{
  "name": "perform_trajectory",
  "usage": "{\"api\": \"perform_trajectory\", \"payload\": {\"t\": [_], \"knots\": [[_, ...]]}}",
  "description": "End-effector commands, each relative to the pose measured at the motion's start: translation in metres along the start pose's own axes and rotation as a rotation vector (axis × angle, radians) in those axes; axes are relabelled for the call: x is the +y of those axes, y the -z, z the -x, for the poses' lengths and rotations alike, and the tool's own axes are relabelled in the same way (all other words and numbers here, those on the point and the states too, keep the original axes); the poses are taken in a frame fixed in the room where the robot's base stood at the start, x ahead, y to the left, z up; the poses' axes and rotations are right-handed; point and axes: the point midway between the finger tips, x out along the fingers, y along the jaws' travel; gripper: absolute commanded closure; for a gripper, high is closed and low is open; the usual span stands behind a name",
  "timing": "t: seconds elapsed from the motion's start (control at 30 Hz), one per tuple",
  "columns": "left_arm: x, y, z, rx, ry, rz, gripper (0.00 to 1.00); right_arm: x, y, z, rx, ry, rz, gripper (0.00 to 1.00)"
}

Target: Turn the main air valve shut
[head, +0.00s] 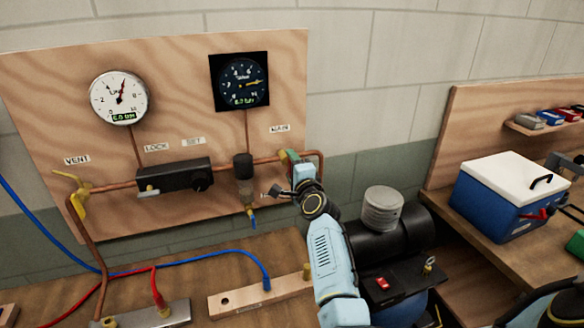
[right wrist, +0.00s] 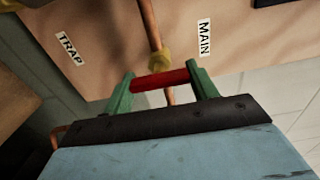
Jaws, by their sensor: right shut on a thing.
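The main air valve shows in the right wrist view as a red handle (right wrist: 160,80) by a brass fitting (right wrist: 159,59) on a copper pipe. The handle lies across the line of that pipe in this view. The green fingers of my right gripper (right wrist: 161,84) are at either end of the handle, shut on it. In the head view my right gripper (head: 289,158) is at the right end of the panel's copper pipe, below the MAIN label (head: 280,128). There the gripper and arm mostly hide the handle. My left gripper is not in view.
The wooden panel (head: 60,130) carries a white gauge (head: 118,98), a dark gauge (head: 240,81), a black regulator box (head: 174,179) and a yellow vent valve (head: 76,190). A black compressor (head: 385,240) stands beside my right arm. A blue cooler (head: 495,205) sits on the right bench.

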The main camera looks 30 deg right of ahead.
Motion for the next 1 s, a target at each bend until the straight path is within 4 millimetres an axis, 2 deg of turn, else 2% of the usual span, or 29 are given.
{"api": "perform_trajectory", "payload": {"t": [0.13, 0.17, 0.3, 0.67, 0.83, 1.0], "knots": [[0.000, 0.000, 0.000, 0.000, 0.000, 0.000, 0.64, 0.000, 0.000, 0.000, 0.000, 0.001, -0.006, 0.65], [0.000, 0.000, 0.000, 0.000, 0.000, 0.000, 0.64, 0.000, 0.000, 0.000, 0.000, 0.001, -0.005, 0.39], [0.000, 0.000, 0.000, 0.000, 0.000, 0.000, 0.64, 0.000, 0.000, 0.000, 0.000, 0.001, -0.004, 0.21], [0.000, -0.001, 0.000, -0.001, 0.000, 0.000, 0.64, 0.000, -0.001, 0.003, -0.001, 0.000, -0.002, 0.20], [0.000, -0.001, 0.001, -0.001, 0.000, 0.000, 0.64, 0.001, -0.001, 0.020, 0.000, 0.000, -0.001, 0.20], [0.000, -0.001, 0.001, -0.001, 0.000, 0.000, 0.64, 0.002, -0.001, 0.050, 0.000, -0.001, -0.003, 0.20]]}}
